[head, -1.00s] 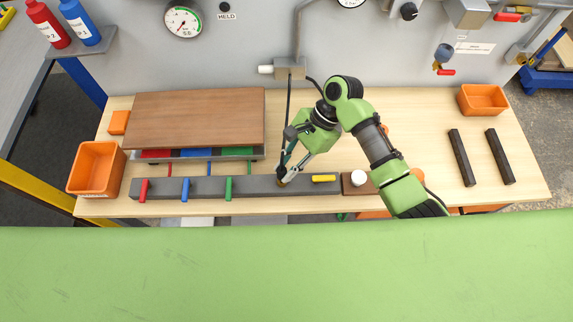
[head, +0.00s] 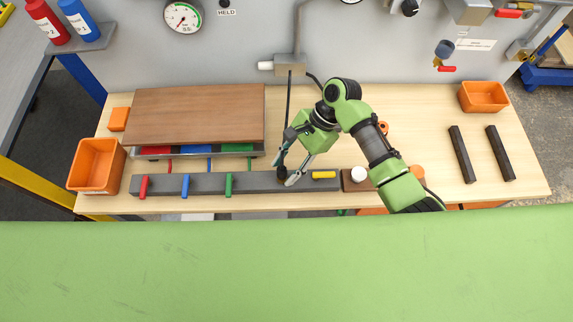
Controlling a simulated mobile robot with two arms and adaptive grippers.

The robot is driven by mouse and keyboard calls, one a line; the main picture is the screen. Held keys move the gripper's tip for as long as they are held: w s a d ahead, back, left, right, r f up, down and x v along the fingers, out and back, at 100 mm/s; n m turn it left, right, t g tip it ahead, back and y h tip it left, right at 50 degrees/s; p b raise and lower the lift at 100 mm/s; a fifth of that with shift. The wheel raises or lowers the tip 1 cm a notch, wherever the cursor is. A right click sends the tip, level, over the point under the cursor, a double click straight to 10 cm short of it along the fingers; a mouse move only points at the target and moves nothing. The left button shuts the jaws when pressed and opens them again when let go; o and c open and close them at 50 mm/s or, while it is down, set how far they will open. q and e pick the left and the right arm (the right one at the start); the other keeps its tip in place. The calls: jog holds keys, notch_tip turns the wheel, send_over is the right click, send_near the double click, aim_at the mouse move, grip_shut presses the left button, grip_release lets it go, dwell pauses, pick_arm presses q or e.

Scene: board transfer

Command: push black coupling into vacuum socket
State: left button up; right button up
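My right gripper (head: 284,173) is over the long grey bar (head: 258,184), between its green and yellow handles. Its fingers are spread apart. The black coupling (head: 281,173) is a small dark piece at the low end of the black hose (head: 288,100), beside the left fingertip and apart from the right one. It appears upright at the bar. The vacuum socket is hidden under it, so I cannot tell how deep it sits. My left gripper is out of view.
A brown board (head: 195,115) lies at the back left above red, blue and green parts. Orange bins (head: 96,165) (head: 484,96) stand at both ends. Two dark bars (head: 462,155) (head: 500,153) lie at the right.

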jog(key=shift+r, duration=0.15)
jog(key=v, duration=1.1)
jog(key=shift+d+r, duration=0.3)
jog(key=shift+w, duration=0.1)
